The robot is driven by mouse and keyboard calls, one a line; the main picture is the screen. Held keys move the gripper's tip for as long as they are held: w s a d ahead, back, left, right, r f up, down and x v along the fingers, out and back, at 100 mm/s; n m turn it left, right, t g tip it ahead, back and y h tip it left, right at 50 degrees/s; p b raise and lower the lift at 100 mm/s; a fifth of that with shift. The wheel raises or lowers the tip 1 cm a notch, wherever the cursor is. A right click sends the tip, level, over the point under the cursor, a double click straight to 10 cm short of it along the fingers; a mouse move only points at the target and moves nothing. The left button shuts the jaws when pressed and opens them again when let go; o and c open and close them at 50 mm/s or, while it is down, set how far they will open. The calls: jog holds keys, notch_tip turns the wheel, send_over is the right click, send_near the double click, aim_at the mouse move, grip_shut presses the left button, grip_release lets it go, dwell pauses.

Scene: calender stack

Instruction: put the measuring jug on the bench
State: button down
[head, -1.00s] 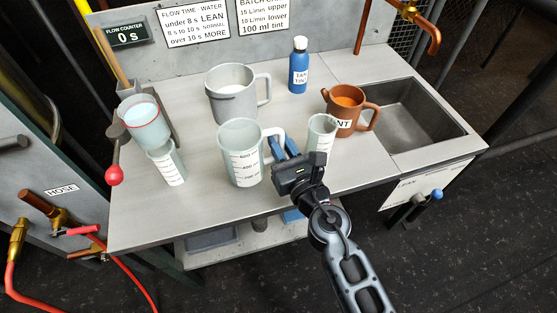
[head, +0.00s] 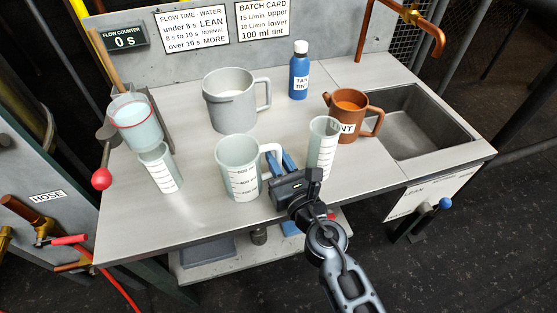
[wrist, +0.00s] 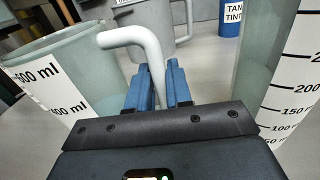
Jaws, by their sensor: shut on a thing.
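The measuring jug (head: 238,172) is pale, translucent and upright, with ml marks on its side, over the front middle of the bench (head: 210,212). My gripper (head: 278,162) is at its right side, with blue fingers shut on its white handle (head: 271,148). The wrist view shows the handle (wrist: 152,52) running down between the fingers (wrist: 158,84), with the jug's wall (wrist: 70,75) to the left. I cannot tell whether the jug's base touches the bench top.
A measuring cylinder (head: 321,150) stands close right of my gripper, with a brown pot (head: 350,118) and sink (head: 415,125) beyond. A grey jug (head: 229,105) stands behind and a blue bottle (head: 299,75) at the back.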

jog(key=c, duration=1)
grip_release()
jog(key=shift+f, duration=0.1)
jog(key=shift+c, duration=0.2)
jog(key=shift+r+p, duration=0.25)
jog(key=shift+p, duration=0.05)
jog(key=b+v, duration=0.1)
jog(key=v, duration=1.1)
jog(key=shift+f, duration=0.15)
